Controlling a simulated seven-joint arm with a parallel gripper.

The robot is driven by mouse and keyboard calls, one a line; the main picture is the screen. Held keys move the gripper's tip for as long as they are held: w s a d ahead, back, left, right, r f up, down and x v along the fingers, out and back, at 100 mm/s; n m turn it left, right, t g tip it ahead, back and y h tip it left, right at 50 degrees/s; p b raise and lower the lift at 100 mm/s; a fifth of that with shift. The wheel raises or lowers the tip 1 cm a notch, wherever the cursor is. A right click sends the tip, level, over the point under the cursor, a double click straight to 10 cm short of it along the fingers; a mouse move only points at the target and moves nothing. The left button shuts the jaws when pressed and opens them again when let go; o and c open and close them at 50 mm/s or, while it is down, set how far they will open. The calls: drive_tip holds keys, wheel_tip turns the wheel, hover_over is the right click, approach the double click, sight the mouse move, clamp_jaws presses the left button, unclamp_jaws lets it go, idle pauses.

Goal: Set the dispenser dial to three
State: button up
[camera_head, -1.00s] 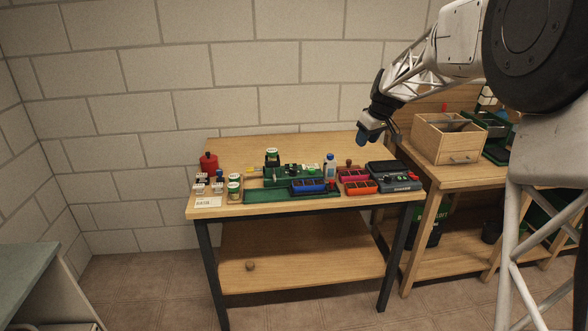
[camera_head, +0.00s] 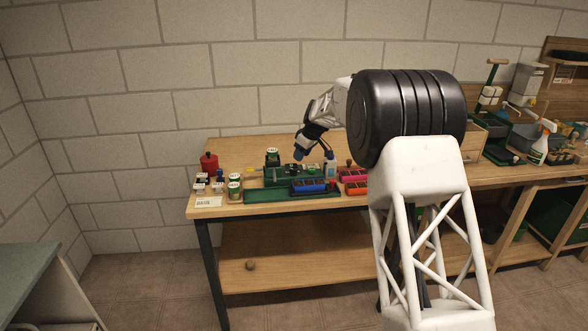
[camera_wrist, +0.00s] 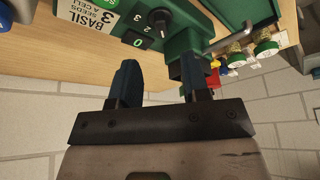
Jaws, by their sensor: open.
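The green dispenser (camera_head: 283,176) stands on the wooden bench in the head view. In the wrist view its green body (camera_wrist: 183,20) fills the top, with a small black dial (camera_wrist: 159,18) bearing a white mark. Which digit the dial points at I cannot tell. A label (camera_wrist: 88,15) left of it reads "BASIL 3 SEEDS A CELL". My gripper (camera_wrist: 158,62) is open and empty, its blue fingers spread below the dial in the picture, apparently apart from it. In the head view my gripper (camera_head: 299,154) hangs just above the dispenser's right part.
A blue tray (camera_head: 309,187) and a green tray (camera_head: 262,196) lie in front. A bottle (camera_head: 330,164) stands close to my gripper's right. Jars (camera_head: 235,186) and a red container (camera_head: 209,163) stand at left. The bench's back left is clear.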

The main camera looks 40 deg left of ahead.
sight(293, 169)
drive_tip(key=shift+s+a+f, duration=0.1)
drive_tip(key=shift+a+f, duration=0.1)
drive_tip(key=shift+a, duration=0.15)
drive_tip(key=shift+f, duration=0.1)
drive_tip(key=shift+x, duration=3.8)
clamp_jaws()
